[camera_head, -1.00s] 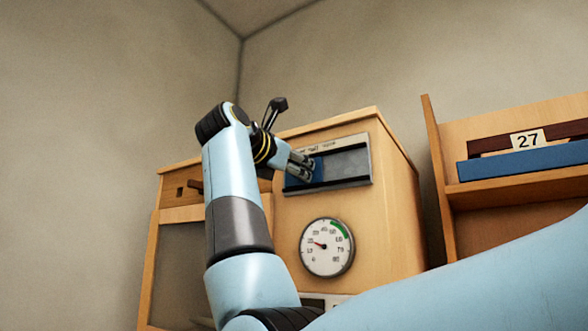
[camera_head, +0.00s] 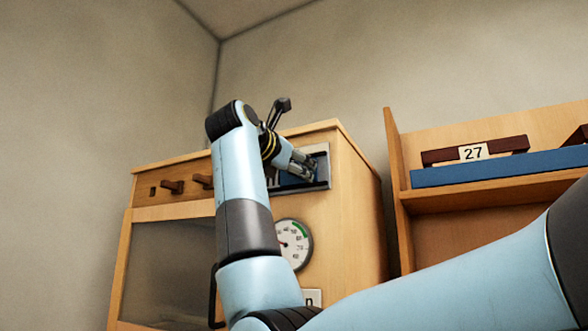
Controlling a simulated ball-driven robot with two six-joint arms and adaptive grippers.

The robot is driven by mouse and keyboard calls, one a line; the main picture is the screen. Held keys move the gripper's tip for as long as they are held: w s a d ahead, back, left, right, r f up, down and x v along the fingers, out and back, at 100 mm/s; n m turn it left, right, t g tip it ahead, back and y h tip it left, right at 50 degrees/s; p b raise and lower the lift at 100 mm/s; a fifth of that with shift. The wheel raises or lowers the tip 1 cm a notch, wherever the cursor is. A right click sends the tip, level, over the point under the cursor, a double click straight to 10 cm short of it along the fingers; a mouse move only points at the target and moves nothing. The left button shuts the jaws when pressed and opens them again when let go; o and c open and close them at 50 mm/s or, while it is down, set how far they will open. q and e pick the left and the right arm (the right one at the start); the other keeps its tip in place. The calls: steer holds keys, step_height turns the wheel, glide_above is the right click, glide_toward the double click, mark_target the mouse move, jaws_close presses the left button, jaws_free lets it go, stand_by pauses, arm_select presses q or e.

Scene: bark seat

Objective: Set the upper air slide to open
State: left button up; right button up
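The air slide panel (camera_head: 323,152) is set high in the front of a wooden cabinet, in a grey metal frame. A dark blue part (camera_head: 321,177) shows in the opening at the right of the fingers. My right gripper (camera_head: 308,168) is at the panel, its fingers close together near the right end of the frame. The fingers cover much of the opening, so the slide's exact position and any lettering behind them are hidden. I cannot tell whether they grip the slide or only touch it. My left gripper is not in view.
A round gauge (camera_head: 294,244) with a green arc sits below the panel, partly behind my arm. Wooden pegs (camera_head: 172,187) show at the cabinet's upper left, above a dark pane (camera_head: 165,270). A shelf (camera_head: 455,200) with a blue strip and a "27" card stands at right.

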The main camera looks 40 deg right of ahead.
steer(key=shift+o, duration=0.2)
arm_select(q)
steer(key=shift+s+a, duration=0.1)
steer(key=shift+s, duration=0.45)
arm_select(e)
steer(key=v, duration=0.7)
steer(key=shift+a, duration=0.25)
